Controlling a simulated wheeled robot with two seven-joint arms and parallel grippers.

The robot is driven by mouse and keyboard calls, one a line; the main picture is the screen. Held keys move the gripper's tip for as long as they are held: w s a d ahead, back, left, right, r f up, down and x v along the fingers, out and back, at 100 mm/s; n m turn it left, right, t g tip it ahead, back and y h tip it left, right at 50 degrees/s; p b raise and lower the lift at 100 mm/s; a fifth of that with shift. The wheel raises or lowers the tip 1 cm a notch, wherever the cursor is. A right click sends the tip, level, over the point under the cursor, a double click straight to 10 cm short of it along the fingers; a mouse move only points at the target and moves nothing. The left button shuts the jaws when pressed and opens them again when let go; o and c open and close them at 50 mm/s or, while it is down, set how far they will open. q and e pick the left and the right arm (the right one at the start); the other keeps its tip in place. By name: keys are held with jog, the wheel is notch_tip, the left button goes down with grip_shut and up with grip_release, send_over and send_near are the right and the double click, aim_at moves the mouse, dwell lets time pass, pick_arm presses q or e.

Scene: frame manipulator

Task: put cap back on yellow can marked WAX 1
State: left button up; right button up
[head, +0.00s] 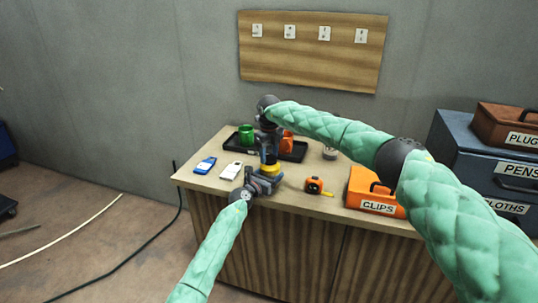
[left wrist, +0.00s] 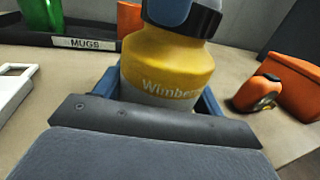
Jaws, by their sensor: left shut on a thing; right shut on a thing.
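The yellow can (head: 270,169) stands upright on the workbench. In the left wrist view the yellow can (left wrist: 165,65) shows a grey lower band with lettering that starts "Wimber"; no WAX 1 mark is visible. My left gripper (head: 266,182) is shut around the can low down, with a blue jaw on each side. My right gripper (head: 269,154) points down from above and is shut right at the can's top. Its blue and dark parts cover the top, so the cap in it is mostly hidden. I cannot tell whether the cap is seated.
Behind is a black tray (head: 294,152) marked MUGS with a green mug (head: 246,134) and an orange mug (head: 287,141). A blue item (head: 205,165) and a white item (head: 231,170) lie left. A tape measure (head: 314,185) and an orange CLIPS box (head: 365,187) stand right.

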jog(key=m, duration=0.8)
jog(key=shift+d, duration=0.15)
jog(key=m, duration=0.9)
jog(key=shift+d+m, duration=0.15)
jog(key=shift+m, duration=0.25)
jog(key=m, duration=0.8)
jog(key=shift+s, duration=0.1)
jog(key=m, duration=0.8)
jog(key=shift+d+m, duration=0.1)
jog(key=shift+m, duration=0.3)
